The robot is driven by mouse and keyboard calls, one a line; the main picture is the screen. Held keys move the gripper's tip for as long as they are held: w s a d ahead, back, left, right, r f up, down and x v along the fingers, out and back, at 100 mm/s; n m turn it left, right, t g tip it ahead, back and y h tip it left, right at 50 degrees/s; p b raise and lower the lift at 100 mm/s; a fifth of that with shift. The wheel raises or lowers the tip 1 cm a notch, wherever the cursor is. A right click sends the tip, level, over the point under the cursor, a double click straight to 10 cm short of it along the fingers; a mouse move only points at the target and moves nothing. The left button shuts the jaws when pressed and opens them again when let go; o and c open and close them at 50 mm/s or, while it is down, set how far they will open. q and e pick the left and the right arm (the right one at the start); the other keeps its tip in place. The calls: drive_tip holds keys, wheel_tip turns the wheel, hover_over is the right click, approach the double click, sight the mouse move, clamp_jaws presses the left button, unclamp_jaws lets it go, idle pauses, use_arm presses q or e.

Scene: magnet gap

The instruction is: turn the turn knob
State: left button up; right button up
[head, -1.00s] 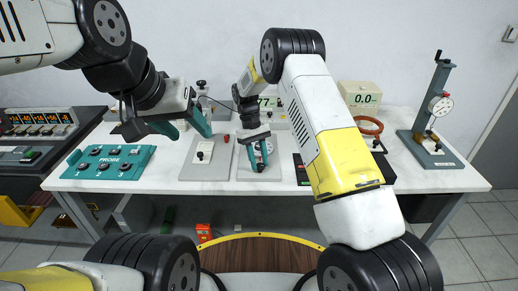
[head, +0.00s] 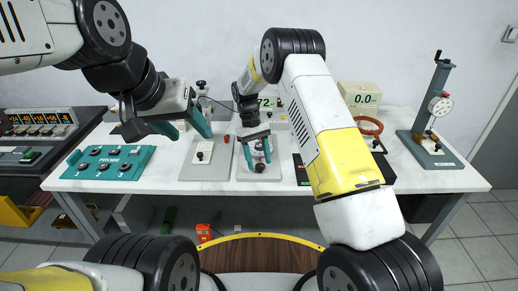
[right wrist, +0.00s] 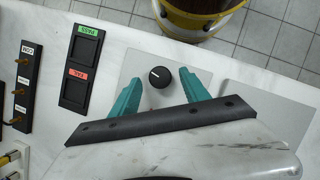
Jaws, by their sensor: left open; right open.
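The turn knob (right wrist: 159,77) is a round black knob with a white pointer line on a light grey plate (right wrist: 138,62) in the right wrist view. In the head view its plate (head: 247,174) lies mid-table, and my right gripper partly covers it. My right gripper (right wrist: 162,84) is open, with one teal finger on each side of the knob and visible space on both sides. It also shows in the head view (head: 257,157). My left gripper (head: 193,128) is open and empty, above the left part of the table.
A teal PROBE panel (head: 108,162) lies at the table's left. Another grey plate (head: 207,160) with a small knob is left of the knob's plate. A black panel with green and red labels (right wrist: 83,64) is beside it. A gauge stand (head: 433,142) stands at the right.

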drive_tip(key=v, duration=0.7)
idle(0.4)
drive_tip(key=s+d+r+m+t+y, duration=0.1)
drive_tip(key=s+d+r+t, duration=0.15)
drive_tip(key=r, duration=0.45)
drive_tip(key=s+d+r+m+t+y, duration=0.1)
drive_tip(key=s+d+r, duration=0.3)
drive_tip(key=r, duration=0.3)
drive_tip(key=s+d+r+t+y, duration=0.1)
drive_tip(key=s+d+r, duration=0.3)
drive_tip(key=r, duration=0.3)
drive_tip(key=s+d+r+m+t, duration=0.1)
drive_tip(key=s+d+t, duration=0.1)
drive_tip(key=s, duration=0.7)
drive_tip(key=s+d+r+m+t+y, duration=0.1)
drive_tip(key=s+d+m+t, duration=0.1)
drive_tip(key=s, duration=0.8)
drive_tip(key=shift+s+d+r+t, duration=0.2)
drive_tip(key=shift+d+r+t, duration=0.05)
drive_tip(key=shift+d+t, duration=0.55)
